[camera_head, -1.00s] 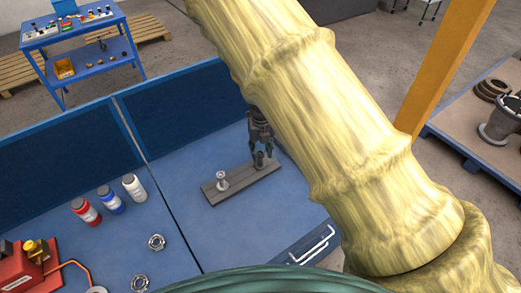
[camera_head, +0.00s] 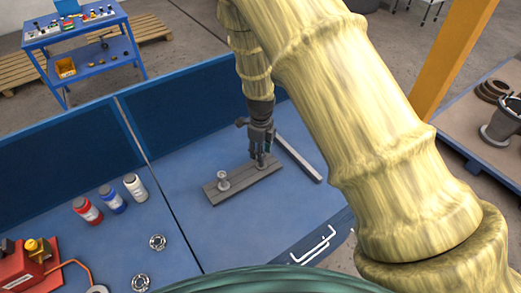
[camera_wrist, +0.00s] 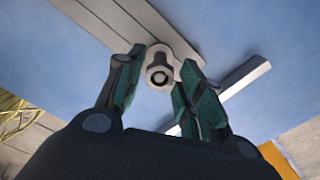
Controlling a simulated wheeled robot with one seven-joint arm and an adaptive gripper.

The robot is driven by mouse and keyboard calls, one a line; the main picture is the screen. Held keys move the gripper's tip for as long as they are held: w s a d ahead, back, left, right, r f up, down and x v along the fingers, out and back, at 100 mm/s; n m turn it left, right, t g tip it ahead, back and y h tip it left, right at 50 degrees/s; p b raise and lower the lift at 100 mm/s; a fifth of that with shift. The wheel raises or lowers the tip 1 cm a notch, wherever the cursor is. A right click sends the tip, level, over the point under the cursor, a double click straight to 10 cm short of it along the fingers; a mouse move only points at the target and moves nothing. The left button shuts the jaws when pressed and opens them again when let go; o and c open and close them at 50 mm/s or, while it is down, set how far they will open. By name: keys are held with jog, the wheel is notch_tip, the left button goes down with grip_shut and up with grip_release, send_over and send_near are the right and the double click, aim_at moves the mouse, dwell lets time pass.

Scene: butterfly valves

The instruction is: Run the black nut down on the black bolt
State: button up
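The black bolt stands upright at the right end of a grey plate (camera_head: 240,181) on the blue bench; in the head view it is mostly hidden by my fingers. In the wrist view a dark grey nut (camera_wrist: 159,66) sits around the bolt (camera_wrist: 159,77), seen nearly end-on. My gripper (camera_head: 262,153) points down over that end of the plate. In the wrist view its two green-padded fingers (camera_wrist: 162,66) are apart, one on each side of the nut, with gaps showing. How far down the nut sits cannot be told.
A silver bolt with a nut (camera_head: 223,181) stands at the plate's left end. A grey bar (camera_head: 299,158) lies to the right. Two loose nuts (camera_head: 157,242), several bottles (camera_head: 111,199) and a red device (camera_head: 25,270) are on the left. A blue back panel (camera_head: 190,110) borders the bench.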

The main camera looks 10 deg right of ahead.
jog(key=n, duration=0.7)
jog(key=shift+a, duration=0.1)
jog(key=n, duration=0.3)
jog(key=shift+n, duration=0.4)
jog(key=n, duration=0.4)
grip_shut()
jog(key=m, duration=1.1)
jog(key=shift+d+m, duration=0.2)
jog(key=shift+m, duration=0.1)
jog(key=m, duration=0.6)
jog(key=shift+d+m, duration=0.1)
jog(key=shift+m, duration=0.3)
jog(key=m, duration=0.5)
jog(key=shift+w+d+m, duration=0.1)
jog(key=shift+d+m, duration=0.05)
jog(key=shift+m, duration=0.15)
